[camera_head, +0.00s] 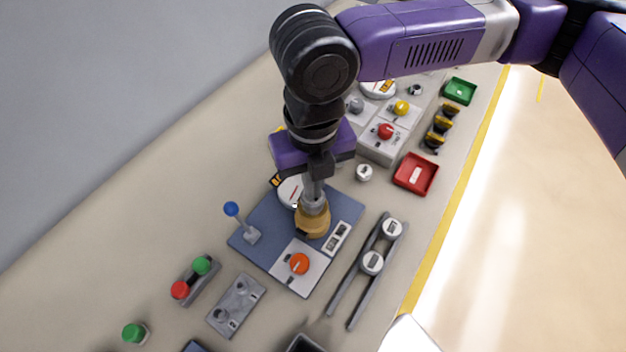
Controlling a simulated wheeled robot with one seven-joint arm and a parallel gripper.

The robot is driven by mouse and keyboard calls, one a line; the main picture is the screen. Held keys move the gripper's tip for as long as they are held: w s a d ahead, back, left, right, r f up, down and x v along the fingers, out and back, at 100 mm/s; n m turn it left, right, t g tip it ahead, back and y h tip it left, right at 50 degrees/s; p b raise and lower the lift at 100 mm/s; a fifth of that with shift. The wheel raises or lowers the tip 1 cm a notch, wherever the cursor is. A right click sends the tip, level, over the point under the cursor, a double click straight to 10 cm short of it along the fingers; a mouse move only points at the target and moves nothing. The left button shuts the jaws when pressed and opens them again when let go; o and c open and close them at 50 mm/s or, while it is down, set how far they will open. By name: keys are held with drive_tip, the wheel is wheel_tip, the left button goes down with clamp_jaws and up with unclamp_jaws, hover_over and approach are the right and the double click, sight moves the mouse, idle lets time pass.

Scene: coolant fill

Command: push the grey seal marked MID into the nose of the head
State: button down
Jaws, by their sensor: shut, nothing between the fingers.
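The head appears to be the brass-coloured round part (313,222) on the blue-grey plate in the middle of the bench. My gripper (314,196) points down right over it, fingers shut and empty. Whether the fingertips touch it or hang just above it I cannot tell. The nose and anything seated in it are hidden by the fingers. No seal marked MID can be made out. Two small pale grey round pieces, one upper (392,228) and one lower (372,263), sit on the dark rails, and another (364,172) stands alone; their markings are too small to read.
The blue-grey plate (348,203) carries a blue-knobbed lever (232,209), an orange knob (299,264), a dial partly behind my gripper and a small display (337,237). Dark rails (346,290) lie to its right. A red tray (416,174) and a green tray (460,91) stand beyond.

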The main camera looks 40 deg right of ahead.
drive_tip(key=shift+f, duration=0.25)
idle(0.4)
drive_tip(key=shift+r, duration=0.1)
wheel_tip(320, 180, up, 3)
drive_tip(key=p, duration=0.2)
drive_tip(key=shift+p, duration=0.4)
wheel_tip(320, 180, up, 8)
drive_tip(key=shift+f+b, duration=0.2)
drive_tip(key=shift+b, duration=0.2)
